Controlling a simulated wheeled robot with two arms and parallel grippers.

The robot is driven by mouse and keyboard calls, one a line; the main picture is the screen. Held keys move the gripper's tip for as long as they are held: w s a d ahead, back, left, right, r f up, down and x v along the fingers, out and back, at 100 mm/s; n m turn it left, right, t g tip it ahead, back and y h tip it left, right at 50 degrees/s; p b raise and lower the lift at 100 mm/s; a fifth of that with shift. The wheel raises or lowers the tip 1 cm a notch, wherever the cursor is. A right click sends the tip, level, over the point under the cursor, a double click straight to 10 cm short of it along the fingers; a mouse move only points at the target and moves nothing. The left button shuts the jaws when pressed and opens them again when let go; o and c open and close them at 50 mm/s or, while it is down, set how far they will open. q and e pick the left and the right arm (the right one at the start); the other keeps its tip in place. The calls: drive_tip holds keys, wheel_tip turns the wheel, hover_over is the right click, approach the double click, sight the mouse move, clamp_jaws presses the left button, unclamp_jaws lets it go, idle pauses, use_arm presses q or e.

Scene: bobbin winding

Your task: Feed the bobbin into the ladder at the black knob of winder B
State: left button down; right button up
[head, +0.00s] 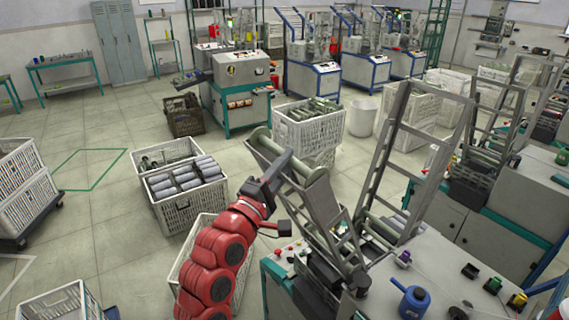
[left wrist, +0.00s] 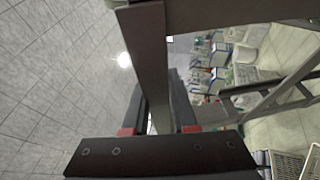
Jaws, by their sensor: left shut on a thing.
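A grey-green bobbin (head: 300,166) lies slantwise at the upper end of a grey metal ladder (head: 322,205) on the nearest winder (head: 370,285). My right gripper is not in view.
A taller ladder frame (head: 385,135) rises just right of the bobbin. White crates with bobbins (head: 185,200) stand on the floor to the left. Open floor (head: 110,250) lies further left.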

use_arm(q)
drive_tip(key=shift+w+d+f+b, duration=0.25)
drive_tip(key=shift+f+b, duration=0.25)
drive_tip(key=shift+f, duration=0.3)
drive_tip(key=shift+w+d+f+b, duration=0.2)
drive_tip(key=shift+d+f+b, duration=0.25)
drive_tip(key=shift+f, duration=0.35)
drive_tip(key=shift+w+d+f+b, duration=0.2)
drive_tip(key=shift+f+b, duration=0.35)
drive_tip(key=shift+f, duration=0.25)
drive_tip(key=shift+w+d+f+b, duration=0.3)
drive_tip(key=shift+f+b, duration=0.35)
drive_tip(key=shift+f, duration=0.25)
drive_tip(key=shift+w+d+f+b, duration=0.15)
drive_tip(key=shift+d+f+b, duration=0.2)
drive_tip(key=shift+f+b, duration=0.45)
drive_tip(key=shift+w+d+f+b, duration=0.3)
drive_tip(key=shift+f+b, duration=0.25)
drive_tip(key=shift+f, duration=0.55)
drive_tip(key=f+b, duration=0.1)
drive_tip(key=d+f+b, duration=0.1)
drive_tip(key=w+f+b, duration=0.1)
drive_tip(key=shift+d+f, duration=0.2)
drive_tip(key=shift+f, duration=0.15)
